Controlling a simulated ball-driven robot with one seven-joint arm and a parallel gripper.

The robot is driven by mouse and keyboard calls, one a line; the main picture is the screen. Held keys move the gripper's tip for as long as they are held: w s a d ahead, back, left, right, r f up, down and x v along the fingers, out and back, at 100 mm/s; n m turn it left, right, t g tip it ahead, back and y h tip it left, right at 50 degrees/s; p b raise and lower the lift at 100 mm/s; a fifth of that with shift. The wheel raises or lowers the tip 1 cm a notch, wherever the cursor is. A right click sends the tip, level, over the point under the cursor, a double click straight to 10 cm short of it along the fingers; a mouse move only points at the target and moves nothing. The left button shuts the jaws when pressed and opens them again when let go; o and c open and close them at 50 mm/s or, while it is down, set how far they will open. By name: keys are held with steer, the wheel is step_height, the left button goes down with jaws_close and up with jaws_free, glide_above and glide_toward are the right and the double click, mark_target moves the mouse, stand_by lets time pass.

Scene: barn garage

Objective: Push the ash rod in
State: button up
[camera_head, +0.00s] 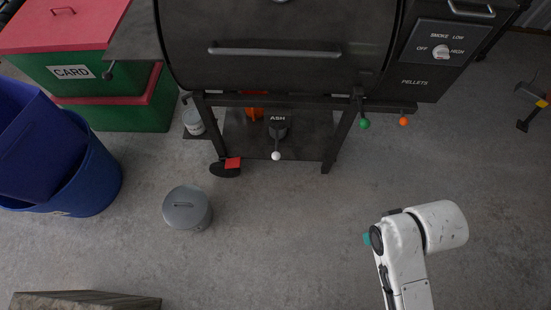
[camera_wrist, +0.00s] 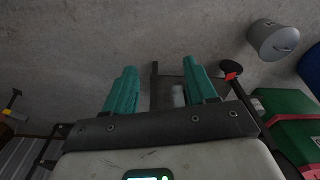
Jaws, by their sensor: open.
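The ash rod ends in a white ball knob (camera_head: 276,156). It sticks out toward me from a dark box marked ASH (camera_head: 278,125), whose lettering looks upside down, under the smoker grill (camera_head: 285,45). How far the rod stands out is hard to tell. My gripper (camera_wrist: 161,82) is open, its two teal fingers spread with nothing held between them. In the head view only a teal bit shows beside my white arm at lower right, well apart from the knob. In the wrist view the fingers partly cover the grill's stand, and I cannot make out the knob.
A green knob (camera_head: 364,124) and an orange knob (camera_head: 403,121) hang at the grill's right. A grey lidded can (camera_head: 187,208) stands on the floor. Blue bins (camera_head: 100,180) and a green CARD box (camera_head: 125,75) are left.

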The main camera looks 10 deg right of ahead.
steer(key=w+a+f+n+t+y+b, duration=0.2)
steer(key=w+a+f+t+y+b, duration=0.3)
steer(key=w+a, duration=0.55)
steer(key=w+a+f+n+t+y+b, duration=0.1)
steer(key=w+a+f+t+y+b, duration=0.15)
steer(key=w+a+f+t, duration=0.65)
steer(key=m+t+h+b, duration=0.35)
steer(key=m+h, duration=0.25)
steer(key=h, duration=0.3)
glide_toward(276, 156)
steer(key=shift+g+y, duration=0.25)
steer(key=w+b, duration=0.1)
steer(key=w, duration=0.6)
steer(key=w+d+b, duration=0.1)
steer(key=w, duration=0.2)
steer(key=shift+w+d+f+b, duration=0.1)
steer(key=shift+w+f+b, duration=0.2)
steer(key=shift+f, duration=0.05)
steer(key=shift+c, duration=0.3)
jaws_close()
